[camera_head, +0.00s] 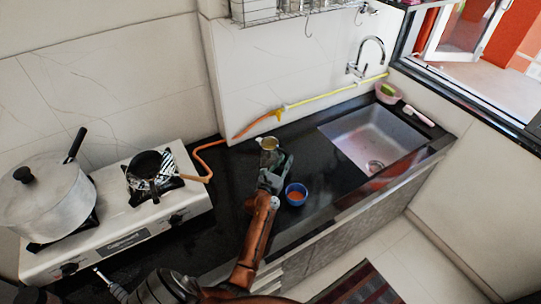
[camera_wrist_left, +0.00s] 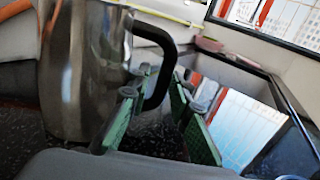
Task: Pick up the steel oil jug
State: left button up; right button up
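The steel oil jug (camera_head: 268,144) stands upright on the black counter near the back wall, in the middle of the head view. In the left wrist view the shiny steel jug (camera_wrist_left: 85,70) fills the left side, with its black handle (camera_wrist_left: 168,60) curving out to the right. My left gripper (camera_head: 275,168) is right in front of the jug. Its green fingers (camera_wrist_left: 160,100) are apart, with the lower part of the handle appearing between them. I cannot tell whether either finger touches the handle. My right gripper is not in view.
A blue bowl (camera_head: 296,194) with orange contents sits right of my left gripper. The sink (camera_head: 365,140) and faucet (camera_head: 371,50) are farther right. A white stove (camera_head: 120,225) with a large pot (camera_head: 48,200) and a small pan (camera_head: 147,163) is at the left. An orange hose (camera_head: 205,160) runs behind.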

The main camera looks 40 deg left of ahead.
pick_arm(q)
jog(key=shift+c, duration=0.7)
jog(key=shift+d, duration=0.1)
grip_shut()
